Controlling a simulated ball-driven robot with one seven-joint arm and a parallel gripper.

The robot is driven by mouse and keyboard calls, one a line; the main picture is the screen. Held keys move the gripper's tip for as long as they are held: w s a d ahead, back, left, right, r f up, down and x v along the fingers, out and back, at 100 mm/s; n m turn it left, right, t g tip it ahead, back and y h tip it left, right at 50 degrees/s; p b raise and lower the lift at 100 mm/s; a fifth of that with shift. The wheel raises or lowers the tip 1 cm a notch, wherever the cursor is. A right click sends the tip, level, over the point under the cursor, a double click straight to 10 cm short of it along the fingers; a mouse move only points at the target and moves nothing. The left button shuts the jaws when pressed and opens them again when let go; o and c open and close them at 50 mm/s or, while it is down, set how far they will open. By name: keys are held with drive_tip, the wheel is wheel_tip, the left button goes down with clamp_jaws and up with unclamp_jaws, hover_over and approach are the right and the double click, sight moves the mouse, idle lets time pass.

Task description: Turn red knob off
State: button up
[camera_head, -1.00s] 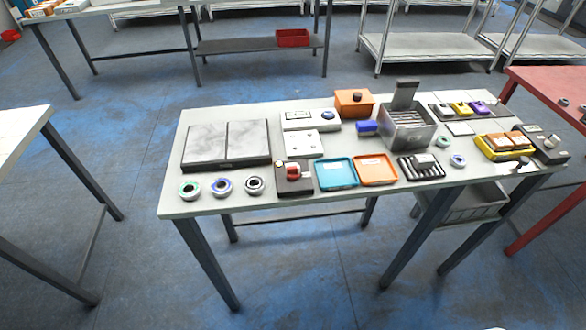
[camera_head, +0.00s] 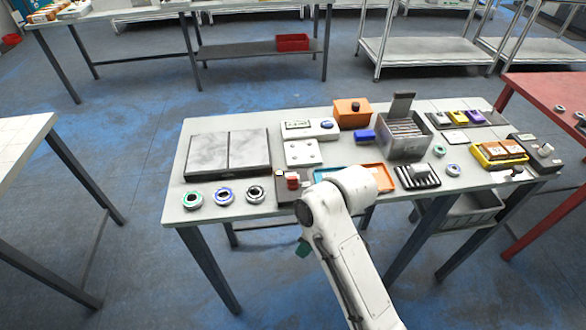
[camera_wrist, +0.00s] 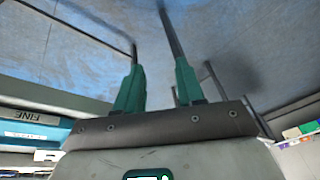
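The red knob (camera_head: 292,182) sits on a small dark box (camera_head: 284,196) at the front edge of the grey table, in the head view. Which way the knob is turned is too small to tell. My white arm covers the right side of the box. My gripper (camera_head: 303,248) hangs below and in front of the table edge, apart from the knob. In the wrist view my gripper (camera_wrist: 158,66) shows two green fingers spread apart with nothing between them. The red knob is not visible in the wrist view.
The grey table (camera_head: 176,211) holds several rings (camera_head: 223,195), a dark double panel (camera_head: 228,152), an orange box with a dark knob (camera_head: 351,112) and a bin of cards (camera_head: 405,150). My arm partly hides the teal and orange trays (camera_head: 335,168).

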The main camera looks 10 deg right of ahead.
sight(293, 177)
drive_tip(key=w+a+r+n, duration=0.1)
drive_tip(key=w+r, duration=0.2)
drive_tip(key=w+a+r+n, duration=0.1)
drive_tip(key=w+r+n, duration=0.1)
drive_tip(key=w+r, duration=0.1)
drive_tip(key=w+a+r+n+h+p, duration=0.1)
drive_tip(key=w+r, duration=0.2)
drive_tip(key=shift+w+a+r+n, duration=0.15)
drive_tip(key=shift+r+n, duration=0.25)
drive_tip(key=w+d+r+n+g+h, duration=0.1)
drive_tip(key=w+d+r+n+h, duration=0.15)
drive_tip(key=w+r, duration=0.4)
drive_tip(key=shift+n, duration=0.25)
drive_tip(key=f, duration=0.3)
drive_tip(key=f+b, duration=0.1)
drive_tip(key=f, duration=0.2)
drive_tip(key=s+f, duration=0.1)
drive_tip(key=f, duration=0.2)
drive_tip(key=shift+s+a+f+b, duration=0.1)
drive_tip(key=shift+a+f+b, duration=0.05)
drive_tip(key=shift+a+b, duration=0.25)
clamp_jaws()
